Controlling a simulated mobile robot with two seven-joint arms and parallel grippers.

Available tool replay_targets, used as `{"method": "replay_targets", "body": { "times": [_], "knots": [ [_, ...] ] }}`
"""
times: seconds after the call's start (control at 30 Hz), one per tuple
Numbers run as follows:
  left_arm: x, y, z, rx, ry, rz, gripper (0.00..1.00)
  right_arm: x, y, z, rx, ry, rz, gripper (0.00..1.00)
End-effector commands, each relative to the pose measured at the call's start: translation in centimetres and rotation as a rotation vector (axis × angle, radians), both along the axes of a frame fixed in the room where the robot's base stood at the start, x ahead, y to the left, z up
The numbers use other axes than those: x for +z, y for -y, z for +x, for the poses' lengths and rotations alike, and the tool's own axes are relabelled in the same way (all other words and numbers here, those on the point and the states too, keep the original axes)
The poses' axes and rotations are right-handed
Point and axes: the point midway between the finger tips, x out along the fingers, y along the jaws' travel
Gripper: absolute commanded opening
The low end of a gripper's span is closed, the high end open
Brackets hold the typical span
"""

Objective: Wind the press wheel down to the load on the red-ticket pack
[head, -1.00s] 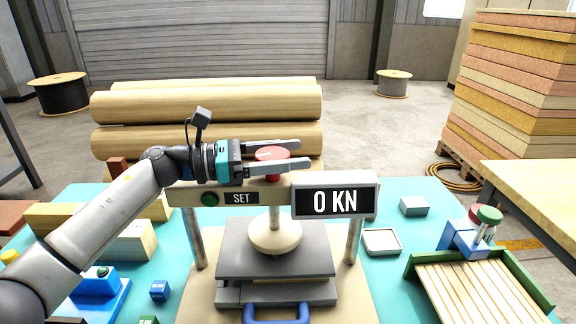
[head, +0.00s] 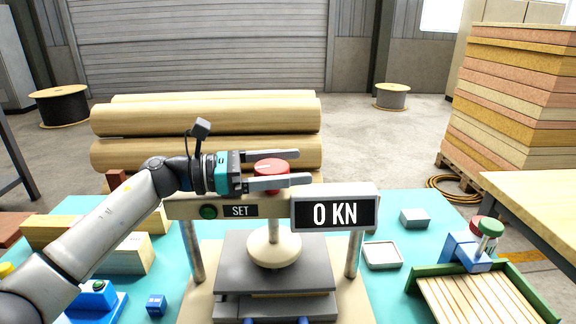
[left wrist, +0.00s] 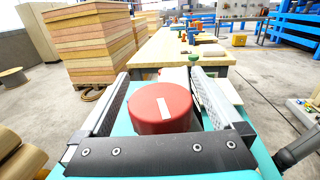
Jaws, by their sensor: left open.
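The press stands in the middle of the head view, with a crossbeam on two posts and a display (head: 336,213) reading 0 KN. Its red wheel (head: 271,174) sits on top of the beam. My left gripper (head: 304,168) is open, with one finger on each side of the wheel. In the left wrist view the wheel (left wrist: 161,107), with a white mark on top, stands between the open fingers, with gaps visible. Below, the cream press foot (head: 274,248) is over a dark plate (head: 240,272). A thin wood-coloured edge shows under the plate; no red ticket can be made out. My right gripper is out of view.
A green lamp and SET label (head: 240,211) are on the beam. A grey tray (head: 382,256), a small grey block (head: 414,218) and a green-edged slatted rack (head: 480,295) lie right.

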Motion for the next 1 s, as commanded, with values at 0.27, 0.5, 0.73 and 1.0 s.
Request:
{"method": "replay_targets", "body": {
  "times": [0.27,0.5,0.73,1.0],
  "knots": [
    [-0.1,-2.1,-0.2,0.004,-0.001,0.002,1.00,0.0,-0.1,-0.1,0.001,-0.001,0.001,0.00],
    [-0.1,-7.7,-1.0,0.005,-0.001,0.002,1.00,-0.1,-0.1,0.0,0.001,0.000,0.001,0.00],
    [-0.1,-12.5,-1.6,0.004,-0.002,0.001,1.00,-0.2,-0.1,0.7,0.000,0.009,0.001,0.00],
    [-0.1,-15.0,-2.0,0.000,0.000,0.001,1.00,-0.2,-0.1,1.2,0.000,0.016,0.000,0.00]
  ]
}}
